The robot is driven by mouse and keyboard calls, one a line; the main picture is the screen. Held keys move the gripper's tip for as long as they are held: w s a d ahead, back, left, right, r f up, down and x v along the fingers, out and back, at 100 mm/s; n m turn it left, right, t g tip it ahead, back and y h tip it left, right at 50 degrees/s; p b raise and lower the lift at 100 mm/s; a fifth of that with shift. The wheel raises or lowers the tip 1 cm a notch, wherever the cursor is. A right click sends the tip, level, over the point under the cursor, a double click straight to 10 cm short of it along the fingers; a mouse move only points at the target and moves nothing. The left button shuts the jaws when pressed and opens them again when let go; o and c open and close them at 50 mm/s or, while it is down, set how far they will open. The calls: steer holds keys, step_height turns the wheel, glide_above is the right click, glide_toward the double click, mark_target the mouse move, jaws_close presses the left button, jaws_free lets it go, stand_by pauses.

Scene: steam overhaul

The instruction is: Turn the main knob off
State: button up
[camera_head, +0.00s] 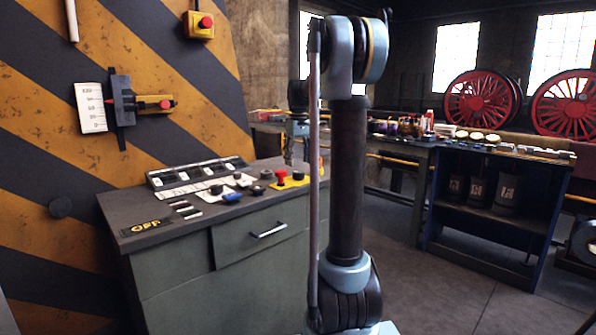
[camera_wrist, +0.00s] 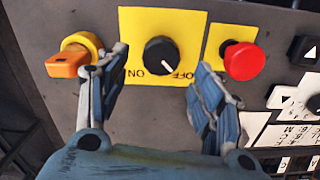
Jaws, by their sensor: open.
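The main knob (camera_wrist: 162,55) is a round black dial on a yellow plate (camera_wrist: 135,28), labelled ON and OFF, upside down in the wrist view. Its white mark points down and slightly right, towards the OFF side of the picture. In the head view the knob (camera_head: 298,176) sits on the console's far right part. My gripper (camera_wrist: 161,62) is open, one finger on each side of the knob in the wrist view. Whether the fingers touch it cannot be told. In the head view my gripper (camera_head: 289,150) is small and partly hidden by my arm.
A red push button (camera_wrist: 244,61) is close right of the right finger. An orange switch (camera_wrist: 70,62) in a yellow ring is beside the left finger. White label plates and black arrow buttons (camera_wrist: 304,50) lie further right. The grey console (camera_head: 165,250) stands against a striped wall.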

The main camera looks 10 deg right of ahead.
mark_target(298, 172)
step_height(298, 172, up, 7)
stand_by(0.3)
steer(key=s+f+m+t, duration=0.1)
steer(key=s+f, duration=0.5)
steer(key=s, duration=0.4)
steer(key=s+f+m, duration=0.1)
steer(key=s+f, duration=0.5)
steer(key=s, duration=0.4)
steer(key=s+f+m+t, duration=0.1)
steer(key=s+f, duration=0.5)
steer(key=s, duration=0.4)
steer(key=s+f+m, duration=0.1)
steer(key=s+f, duration=0.8)
steer(key=f, duration=0.2)
steer(key=shift+s+f, duration=0.2)
steer(key=shift+f, duration=0.15)
steer(key=shift+d, duration=0.1)
steer(key=shift+w+f, duration=0.2)
steer(key=shift+w, duration=0.3)
